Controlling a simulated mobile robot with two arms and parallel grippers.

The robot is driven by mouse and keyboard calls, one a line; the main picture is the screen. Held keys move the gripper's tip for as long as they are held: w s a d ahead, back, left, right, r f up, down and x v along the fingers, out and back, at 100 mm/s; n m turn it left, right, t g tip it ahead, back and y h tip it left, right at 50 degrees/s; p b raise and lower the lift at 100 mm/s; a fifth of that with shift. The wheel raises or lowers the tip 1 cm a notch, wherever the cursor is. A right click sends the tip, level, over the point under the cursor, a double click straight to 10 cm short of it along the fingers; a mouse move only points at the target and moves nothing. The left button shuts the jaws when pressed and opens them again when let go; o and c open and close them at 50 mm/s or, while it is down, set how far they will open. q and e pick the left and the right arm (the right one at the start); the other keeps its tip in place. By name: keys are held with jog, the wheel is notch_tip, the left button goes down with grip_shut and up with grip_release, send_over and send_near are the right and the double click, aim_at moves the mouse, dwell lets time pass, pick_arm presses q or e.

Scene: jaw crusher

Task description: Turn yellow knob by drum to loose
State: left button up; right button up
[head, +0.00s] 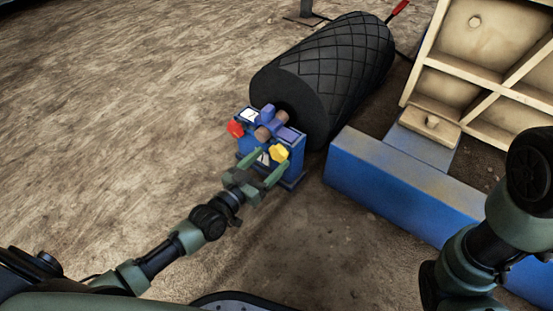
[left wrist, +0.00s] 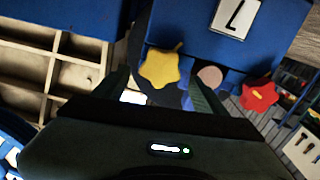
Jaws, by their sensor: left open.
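The yellow knob (head: 280,153) sits on the right side of a blue box (head: 258,151) at the near end of the black drum (head: 345,60). In the left wrist view the star-shaped yellow knob (left wrist: 161,67) shows beside the left finger, toward the space between the fingers. My left gripper (head: 266,168) is open, with its fingers close to the knob; I cannot tell whether they touch it. A red knob (head: 235,128) is on the box's left side and also shows in the left wrist view (left wrist: 258,95). My right gripper is not seen; only part of my right arm shows.
A long blue beam (head: 390,172) lies right of the box. A beige ribbed frame (head: 478,62) stands at upper right. A red-handled rod (head: 397,10) is beyond the drum. Bare brown ground (head: 120,110) lies open to the left.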

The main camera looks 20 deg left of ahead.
aim_at(276, 154)
pick_arm(q)
jog(key=shift+b+x, duration=0.8)
jog(key=shift+x, duration=1.1)
jog(key=c, duration=1.4)
jog(key=shift+o, duration=0.2)
